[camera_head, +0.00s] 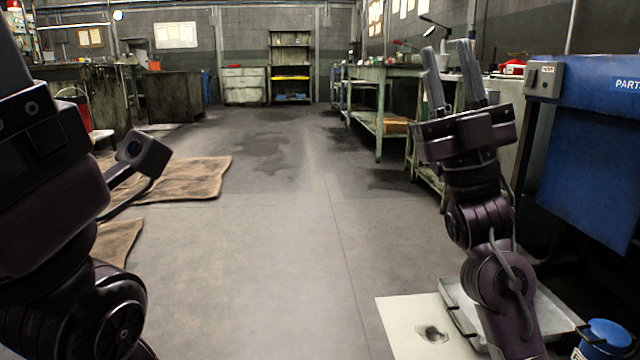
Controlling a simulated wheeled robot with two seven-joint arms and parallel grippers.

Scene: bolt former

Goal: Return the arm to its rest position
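My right arm rises from the lower right of the head view, dark purple and black, with its gripper pointing up. The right gripper (449,50) has two grey fingers standing apart with nothing between them. My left arm fills the left edge, bent and close to the camera. Only part of the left gripper (12,65) shows at the upper left. Its fingertips are cut off by the picture edge, so its opening cannot be judged.
A blue machine panel (590,170) stands close to the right arm. A white plate (405,325), a metal tray (545,310) and a blue container (605,338) are at lower right. Brown mats (185,178) lie left. The middle floor (280,250) is clear.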

